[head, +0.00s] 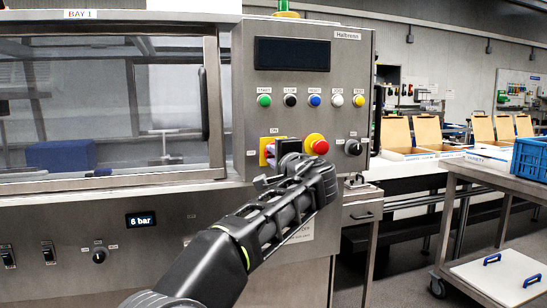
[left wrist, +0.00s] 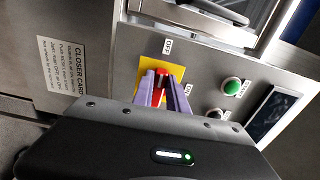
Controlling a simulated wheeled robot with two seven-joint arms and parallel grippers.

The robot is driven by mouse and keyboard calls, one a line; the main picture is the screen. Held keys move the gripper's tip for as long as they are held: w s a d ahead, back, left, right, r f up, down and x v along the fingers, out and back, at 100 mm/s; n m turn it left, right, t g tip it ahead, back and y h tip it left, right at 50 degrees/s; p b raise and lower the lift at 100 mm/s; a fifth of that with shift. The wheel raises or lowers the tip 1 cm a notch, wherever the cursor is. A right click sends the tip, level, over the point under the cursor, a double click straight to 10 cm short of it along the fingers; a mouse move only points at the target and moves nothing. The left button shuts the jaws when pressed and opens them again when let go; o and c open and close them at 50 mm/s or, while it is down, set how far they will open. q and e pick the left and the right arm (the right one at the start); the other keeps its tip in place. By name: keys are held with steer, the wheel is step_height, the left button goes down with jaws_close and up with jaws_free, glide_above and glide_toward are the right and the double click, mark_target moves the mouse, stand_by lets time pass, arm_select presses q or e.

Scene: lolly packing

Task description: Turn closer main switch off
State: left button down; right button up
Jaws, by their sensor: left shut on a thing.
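The closer main switch is a red handle (left wrist: 160,78) on a yellow plate (left wrist: 174,72) in the left wrist view. In the head view the yellow plate (head: 264,158) shows at the lower left of the steel control panel, and the handle is hidden by my gripper. My left gripper (head: 270,149) is at the switch. Its two purple fingers (left wrist: 163,92) are shut on the red handle, one on each side. Small labels sit around the plate; one above it seems to read ON in the head view. My right gripper is in neither view.
A red mushroom button (head: 320,147) on a yellow base sits just right of my gripper. A black knob (head: 353,147) is further right. Coloured buttons (head: 264,100) and a dark display (head: 292,54) are above. A glazed door (head: 110,105) is left.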

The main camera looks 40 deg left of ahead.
arm_select(q)
steer(key=c, duration=1.3)
jaws_free()
steer(key=v, duration=0.7)
steer(key=shift+s+d, duration=0.25)
steer(key=shift+d, duration=0.1)
